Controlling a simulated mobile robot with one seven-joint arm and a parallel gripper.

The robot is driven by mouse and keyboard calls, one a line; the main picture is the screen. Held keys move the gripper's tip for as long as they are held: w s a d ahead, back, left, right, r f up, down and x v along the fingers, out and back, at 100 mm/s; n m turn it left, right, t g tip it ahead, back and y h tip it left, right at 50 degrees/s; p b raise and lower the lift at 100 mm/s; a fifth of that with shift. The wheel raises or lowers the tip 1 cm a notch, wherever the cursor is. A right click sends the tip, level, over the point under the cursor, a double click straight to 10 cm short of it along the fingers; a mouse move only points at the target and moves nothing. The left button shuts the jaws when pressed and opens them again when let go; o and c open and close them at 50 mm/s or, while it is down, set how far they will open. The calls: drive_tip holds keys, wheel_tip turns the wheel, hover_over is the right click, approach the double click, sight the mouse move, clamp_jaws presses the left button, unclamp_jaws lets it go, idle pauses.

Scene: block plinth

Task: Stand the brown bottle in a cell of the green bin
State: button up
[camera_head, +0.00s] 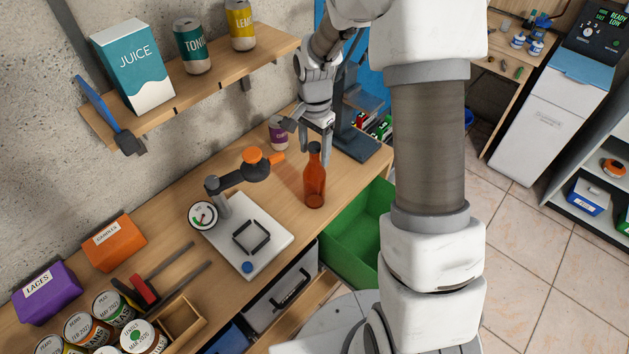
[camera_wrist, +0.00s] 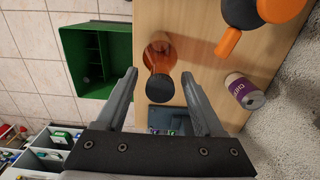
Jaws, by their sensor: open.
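The brown bottle (camera_head: 314,184) stands upright on the wooden counter, near its front edge. It has a dark cap. My gripper (camera_head: 317,142) is open around the bottle's top. In the wrist view the bottle (camera_wrist: 161,53) is seen from above, its cap between the two open fingers (camera_wrist: 159,76); I cannot tell whether they touch it. The green bin (camera_head: 345,224) is at the counter's front, right of the bottle and partly hidden by my arm. In the wrist view the bin (camera_wrist: 64,45) is at upper left, with dividers inside and no bottle visible there.
A scale (camera_head: 262,232) and an orange-and-grey jointed thing (camera_head: 240,175) stand left of the bottle. A purple can (camera_head: 278,132) stands behind it; a dark stand (camera_head: 362,143) is at right. A shelf (camera_head: 225,78) with a juice box hangs above.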

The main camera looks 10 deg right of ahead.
clamp_jaws()
idle(1.3)
